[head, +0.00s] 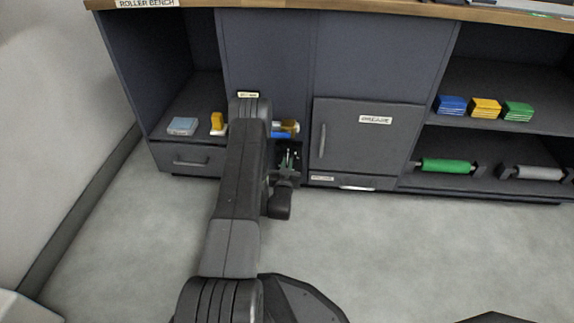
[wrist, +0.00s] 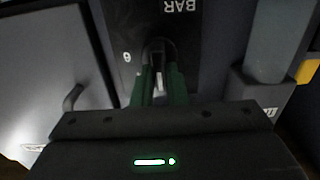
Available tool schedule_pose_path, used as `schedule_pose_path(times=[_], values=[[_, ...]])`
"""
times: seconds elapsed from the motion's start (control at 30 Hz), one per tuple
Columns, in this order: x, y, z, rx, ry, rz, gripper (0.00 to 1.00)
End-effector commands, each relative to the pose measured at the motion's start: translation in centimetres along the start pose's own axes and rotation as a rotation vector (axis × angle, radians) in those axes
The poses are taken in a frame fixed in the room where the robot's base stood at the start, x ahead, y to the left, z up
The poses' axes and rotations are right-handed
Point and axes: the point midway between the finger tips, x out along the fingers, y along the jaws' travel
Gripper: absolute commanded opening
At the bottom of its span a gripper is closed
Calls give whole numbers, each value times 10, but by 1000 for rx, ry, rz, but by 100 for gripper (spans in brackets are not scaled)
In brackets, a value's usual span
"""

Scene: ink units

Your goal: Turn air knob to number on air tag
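In the wrist view, a dark panel marked "BAR" (wrist: 178,22) carries a black knob (wrist: 158,47). A white numeral that looks like 6 or 9 is at the panel's left. My gripper (wrist: 159,78) is at the knob, its two dark green fingers on either side of it. A pale strip shows between the fingers. I cannot tell whether they press on the knob. In the head view my gripper (head: 288,158) is small, in front of a dark recess in the bench, and the knob cannot be made out. No air tag is readable; a small tag (head: 248,95) shows behind my arm.
A grey cabinet door (head: 365,145) with a vertical handle is right of my gripper. A drawer (head: 188,161) is at left. Coloured stacks (head: 484,108) and a green roller (head: 445,166) sit on right shelves. The floor in front is clear.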

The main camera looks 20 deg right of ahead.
Motion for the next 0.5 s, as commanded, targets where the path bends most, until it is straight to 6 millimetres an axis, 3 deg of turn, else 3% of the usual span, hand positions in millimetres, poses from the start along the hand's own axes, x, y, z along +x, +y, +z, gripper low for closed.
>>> schedule_pose_path(times=[0.5], values=[[0,1,0,72,-1,1,0]])
